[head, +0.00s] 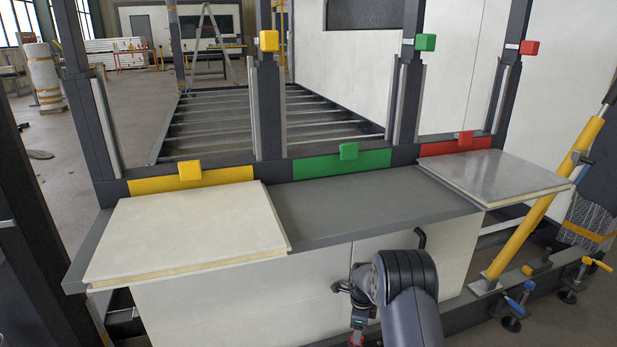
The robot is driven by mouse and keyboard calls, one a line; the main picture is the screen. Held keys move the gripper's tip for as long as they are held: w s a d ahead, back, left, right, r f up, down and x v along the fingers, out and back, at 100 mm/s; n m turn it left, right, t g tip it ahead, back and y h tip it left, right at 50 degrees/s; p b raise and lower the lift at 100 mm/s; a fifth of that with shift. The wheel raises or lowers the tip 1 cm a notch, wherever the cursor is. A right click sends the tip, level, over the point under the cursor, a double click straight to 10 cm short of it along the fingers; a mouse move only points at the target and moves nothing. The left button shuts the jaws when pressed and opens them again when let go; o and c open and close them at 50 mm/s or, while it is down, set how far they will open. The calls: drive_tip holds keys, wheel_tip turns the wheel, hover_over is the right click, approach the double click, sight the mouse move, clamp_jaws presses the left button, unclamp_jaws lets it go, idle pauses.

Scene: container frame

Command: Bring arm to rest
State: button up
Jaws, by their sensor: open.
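My arm reaches up from the bottom of the head view, in front of the grey-topped bench. My gripper (358,316) hangs low at the left side of the arm's dark rounded joint, in front of the pale bench front. It appears empty, and its fingertips are small and partly cut off by the bottom edge. A black handle (420,238) stands just behind the arm at the bench's front edge.
A cream panel (185,232) lies on the left of the bench (375,205), and a grey panel (500,175) on the right. The middle is bare. Yellow (190,170), green (349,151) and red (465,138) blocks line the back. A yellow brace (545,200) slants at right.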

wheel_tip(320, 180, down, 4)
drive_tip(key=shift+f+b, duration=0.1)
drive_tip(key=shift+b, duration=0.5)
drive_tip(key=shift+n, duration=0.7)
drive_tip(key=n, duration=1)
drive_tip(key=shift+n+p, duration=0.3)
drive_tip(key=n, duration=0.6)
drive_tip(key=n+p, duration=0.1)
drive_tip(key=n, duration=0.5)
drive_tip(key=shift+r, duration=0.25)
